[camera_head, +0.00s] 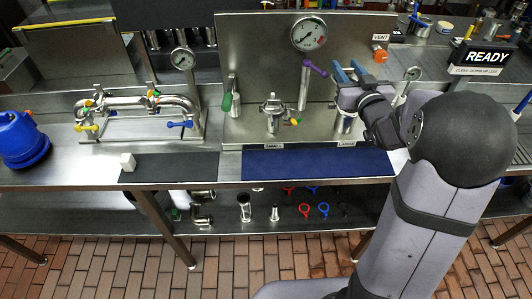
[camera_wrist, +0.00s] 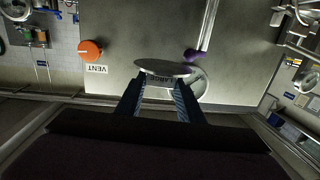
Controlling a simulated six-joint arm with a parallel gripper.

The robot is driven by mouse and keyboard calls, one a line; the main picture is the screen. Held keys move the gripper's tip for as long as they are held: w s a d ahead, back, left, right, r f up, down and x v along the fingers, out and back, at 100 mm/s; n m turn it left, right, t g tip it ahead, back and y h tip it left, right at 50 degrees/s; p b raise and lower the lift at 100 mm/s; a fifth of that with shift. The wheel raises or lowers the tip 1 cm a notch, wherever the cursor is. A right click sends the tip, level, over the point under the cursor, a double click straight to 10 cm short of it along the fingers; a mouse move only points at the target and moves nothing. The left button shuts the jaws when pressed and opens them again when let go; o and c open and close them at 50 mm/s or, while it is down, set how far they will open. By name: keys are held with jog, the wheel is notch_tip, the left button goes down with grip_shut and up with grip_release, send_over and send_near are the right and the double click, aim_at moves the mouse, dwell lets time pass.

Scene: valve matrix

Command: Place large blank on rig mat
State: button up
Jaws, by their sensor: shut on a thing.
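The large blank, a silver round disc (camera_wrist: 163,68), shows in the wrist view between the tips of my two blue fingers. My gripper (camera_wrist: 158,86) is shut on it. In the head view my gripper (camera_head: 347,74) is raised in front of the steel back panel, above the port labelled LARGE (camera_head: 345,124). The disc cannot be made out there. A dark blue mat (camera_head: 315,164) lies flat and bare along the front of the bench, below the SMALL and LARGE labels. A dark grey mat (camera_head: 180,167) lies to its left. I cannot tell which is the rig mat.
A clamped fitting (camera_head: 273,115) stands at the SMALL label. A purple-handled pipe (camera_head: 305,84) rises beside my gripper, below a gauge (camera_head: 308,34). An orange VENT knob (camera_head: 380,56) is to the right.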

jog(key=a+r+n+y+p, duration=0.1)
jog(key=a+r+y+p, duration=0.1)
jog(key=a+p, duration=0.15)
jog(key=n+g+y+b, duration=0.5)
jog(key=n+y+b, duration=0.15)
jog(key=y, duration=0.25)
send_over(262, 164)
notch_tip(262, 164, down, 14)
jog(key=shift+n, duration=0.25)
jog(key=shift+f, duration=4.85)
jog(key=shift+f, duration=0.15)
jog(key=o, duration=0.7)
jog(key=shift+f, duration=0.1)
jog(key=o, duration=0.5)
jog(key=shift+c, duration=0.2)
